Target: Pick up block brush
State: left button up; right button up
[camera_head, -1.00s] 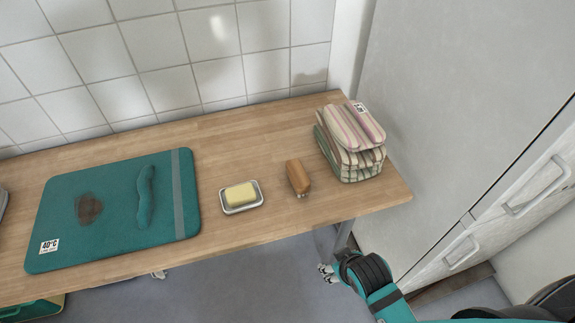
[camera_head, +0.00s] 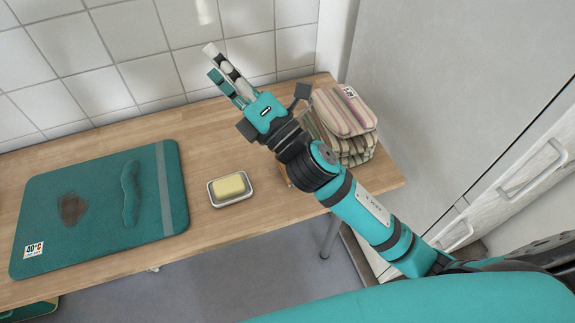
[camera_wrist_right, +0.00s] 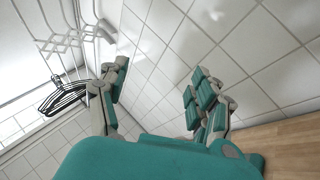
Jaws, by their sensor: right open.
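The block brush (camera_head: 285,180) is a brown wooden block on the table. In the head view it is almost wholly hidden behind my right arm; only a small brown edge shows. My right gripper (camera_head: 214,63) is open and empty, raised above the back of the table in front of the tiled wall, up and to the left of the brush. In the right wrist view the gripper (camera_wrist_right: 158,78) has its fingers apart, with only tiles between them. The brush does not show there. My left gripper is not in view.
A soap bar (camera_head: 230,186) sits in a metal dish left of the brush. A teal mat (camera_head: 95,250) lies further left. Folded striped cloths (camera_head: 345,115) are stacked at the right table end, partly behind my arm. Hangers (camera_wrist_right: 62,95) hang by the wall.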

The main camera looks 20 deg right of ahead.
jog(key=s+a+r+n+g+y, duration=0.25)
jog(key=a+n+g+y, duration=0.35)
jog(key=n, duration=0.5)
jog(key=s+a+r+n+g+y, duration=0.1)
jog(key=s+a+n+g+y, duration=0.3)
jog(key=n+g, duration=0.55)
jog(key=s+a+f+n+g+h, duration=0.3)
jog(key=f+n+g+h, duration=0.4)
jog(key=n, duration=0.8)
jog(key=w+d+f+n+t+h, duration=0.1)
jog(key=w+d+f+n+h, duration=0.25)
jog(key=d+f+h, duration=0.2)
jog(key=w+d+f+n+t+h, duration=0.1)
jog(key=w+d+f+n+h, duration=0.1)
jog(key=d+f+n+h, duration=0.35)
jog(key=w+d+h, duration=0.4)
jog(key=d, duration=0.9)
jog(key=shift+t, duration=0.35)
jog(key=f, duration=0.3)
jog(key=f+p, duration=0.1)
jog(key=f, duration=0.6)
jog(key=shift+a+f+p, duration=0.3)
jog(key=shift+f+p, duration=0.05)
jog(key=shift+p, duration=0.05)
jog(key=f, duration=0.1)
jog(key=f+p, duration=0.1)
jog(key=f, duration=0.2)
jog(key=shift+w+d+f, duration=0.1)
jog(key=shift+d+f, duration=0.25)
jog(key=shift+f, duration=0.4)
